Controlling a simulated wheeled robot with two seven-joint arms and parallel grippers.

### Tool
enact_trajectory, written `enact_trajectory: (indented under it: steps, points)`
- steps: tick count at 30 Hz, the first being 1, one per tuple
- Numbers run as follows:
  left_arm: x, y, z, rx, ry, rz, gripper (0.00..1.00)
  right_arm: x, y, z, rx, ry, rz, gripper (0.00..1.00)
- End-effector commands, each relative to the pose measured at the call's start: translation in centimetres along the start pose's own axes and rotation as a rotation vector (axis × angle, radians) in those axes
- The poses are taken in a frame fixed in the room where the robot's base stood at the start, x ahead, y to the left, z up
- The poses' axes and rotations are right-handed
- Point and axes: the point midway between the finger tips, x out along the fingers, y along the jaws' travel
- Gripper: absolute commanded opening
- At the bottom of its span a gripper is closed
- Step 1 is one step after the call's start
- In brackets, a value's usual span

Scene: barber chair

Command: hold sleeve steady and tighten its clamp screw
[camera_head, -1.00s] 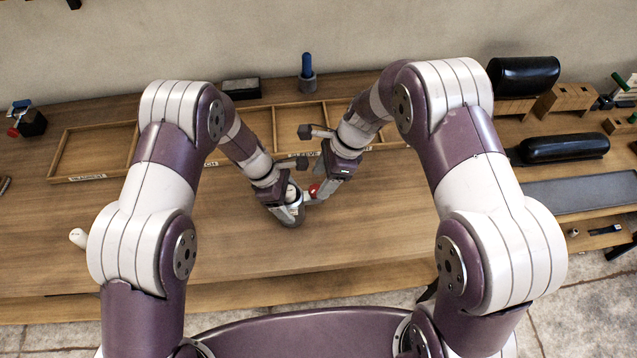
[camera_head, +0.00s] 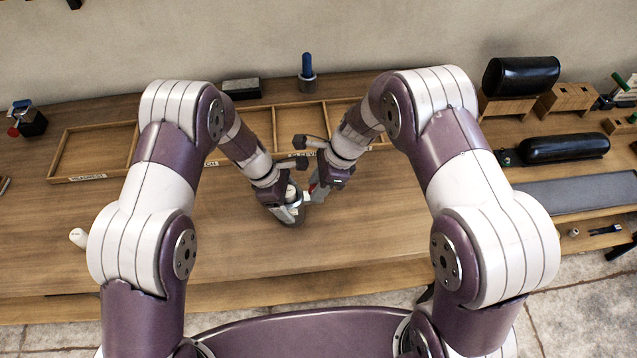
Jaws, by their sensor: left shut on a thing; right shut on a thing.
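My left gripper (camera_head: 292,212) is low over the middle of the wooden bench, shut on a small pale piece, which looks like the sleeve (camera_head: 291,192). The jaws hide most of it. My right gripper (camera_head: 313,198) meets it from the right. It is shut on a small red part, which looks like the clamp screw's knob (camera_head: 313,187), and covers most of it. The two grippers are close together. Whether the red part is joined to the pale piece is too small to tell.
A divided wooden tray (camera_head: 95,150) lies behind the grippers. A blue-handled tool (camera_head: 307,68) stands at the back. A black padded roll (camera_head: 565,148) and a grey mat (camera_head: 580,192) are at right. The bench front is mostly clear, with a white item (camera_head: 78,237) at left.

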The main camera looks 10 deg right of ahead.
Motion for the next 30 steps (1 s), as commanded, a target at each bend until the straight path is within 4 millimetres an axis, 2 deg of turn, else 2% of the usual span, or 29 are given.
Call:
enact_trajectory:
  steps: [21, 30]
  points:
    - [-0.01, -0.01, 0.04, 0.000, 0.000, 0.000, 0.31, -0.02, 0.31, 0.21, 0.488, -0.002, -0.205, 0.02]
    - [0.00, -0.02, 0.05, 0.001, -0.001, -0.001, 0.31, 0.02, 0.39, 0.24, 0.634, -0.001, -0.266, 0.02]
